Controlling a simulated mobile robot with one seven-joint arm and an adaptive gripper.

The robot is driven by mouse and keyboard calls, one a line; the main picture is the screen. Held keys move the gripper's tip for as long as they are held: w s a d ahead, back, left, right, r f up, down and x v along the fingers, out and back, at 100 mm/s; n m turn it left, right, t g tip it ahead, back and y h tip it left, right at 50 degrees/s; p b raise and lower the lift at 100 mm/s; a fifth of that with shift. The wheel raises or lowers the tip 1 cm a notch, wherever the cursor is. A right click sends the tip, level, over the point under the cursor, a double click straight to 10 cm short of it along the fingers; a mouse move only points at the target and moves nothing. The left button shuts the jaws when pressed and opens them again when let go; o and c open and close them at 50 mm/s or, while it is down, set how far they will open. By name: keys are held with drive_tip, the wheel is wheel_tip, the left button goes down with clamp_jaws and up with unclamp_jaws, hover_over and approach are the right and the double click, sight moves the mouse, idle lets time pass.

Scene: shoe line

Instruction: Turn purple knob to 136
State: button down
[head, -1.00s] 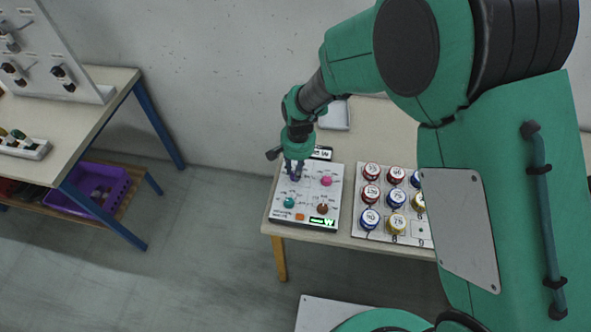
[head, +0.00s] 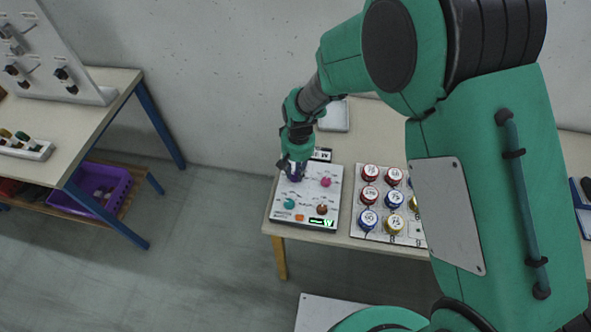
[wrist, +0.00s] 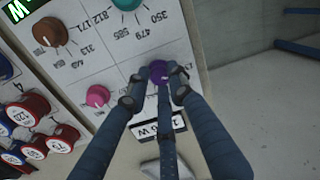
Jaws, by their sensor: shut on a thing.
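The purple knob (wrist: 158,71) sits on a white control panel (head: 308,185), and it also shows in the head view (head: 296,177) just below my gripper. My gripper (wrist: 155,88) is shut on the purple knob, with its fingers around it. The fingers cover part of the knob and the printed numbers around it, so I cannot read its setting. The panel also has a pink knob (wrist: 97,96), a brown knob (wrist: 49,33) and a teal knob (head: 289,203). A small display with green light (head: 321,222) is at the panel's front edge.
A board with red, blue and yellow numbered caps (head: 369,194) lies right of the panel. A small label plate (wrist: 158,132) stands beside the panel. Floor separates this table from another with a purple crate (head: 121,190) below it.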

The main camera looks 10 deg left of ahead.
drive_tip(key=shift+n+p, duration=0.3)
drive_tip(key=shift+n, duration=0.8)
drive_tip(key=shift+w, duration=0.1)
drive_tip(key=c, duration=1.5)
unclamp_jaws()
drive_tip(key=shift+r, duration=0.15)
drive_tip(key=r, duration=1.1)
drive_tip(key=shift+w+d+r, duration=0.1)
drive_tip(key=shift+d+r, duration=0.1)
drive_tip(key=shift+r, duration=0.15)
drive_tip(key=shift+r, duration=0.1)
